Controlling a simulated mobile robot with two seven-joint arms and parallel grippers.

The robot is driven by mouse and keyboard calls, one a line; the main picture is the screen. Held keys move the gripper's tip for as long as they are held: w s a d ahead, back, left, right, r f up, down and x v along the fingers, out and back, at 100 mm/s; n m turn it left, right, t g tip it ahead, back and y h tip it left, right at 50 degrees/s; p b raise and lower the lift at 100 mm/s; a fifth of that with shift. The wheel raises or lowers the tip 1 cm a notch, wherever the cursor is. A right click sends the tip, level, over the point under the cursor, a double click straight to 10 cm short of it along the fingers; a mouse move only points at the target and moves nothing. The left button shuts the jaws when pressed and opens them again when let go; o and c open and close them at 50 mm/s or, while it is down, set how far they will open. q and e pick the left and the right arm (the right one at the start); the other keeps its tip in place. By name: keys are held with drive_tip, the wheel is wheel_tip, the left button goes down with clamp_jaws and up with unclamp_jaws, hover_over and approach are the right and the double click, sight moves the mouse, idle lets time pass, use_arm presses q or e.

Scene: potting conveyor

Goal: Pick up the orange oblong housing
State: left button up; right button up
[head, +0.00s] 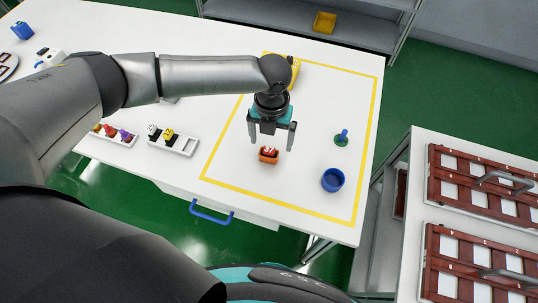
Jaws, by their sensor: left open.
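The orange oblong housing (268,156) sits on the white table inside the yellow-outlined area. Something red with white marks shows in its top. My left gripper (272,143) is open, pointing down, with its two dark fingers spread just above and behind the housing. The fingers look apart from the housing, though the exact height gap is hard to tell. My right gripper does not show.
A blue round cup (333,180) and a green-based piece with a blue knob (341,138) stand to the right. White racks with small coloured parts (175,141) lie to the left. A side table with brown frames (475,190) is at the right.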

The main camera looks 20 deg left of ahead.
sight(268, 150)
use_arm(q)
drive_tip(key=f, duration=0.5)
drive_tip(key=shift+s+a+f, duration=0.25)
drive_tip(key=shift+a+f, duration=0.05)
drive_tip(key=c, duration=1.4)
drive_tip(key=shift+r, duration=0.15)
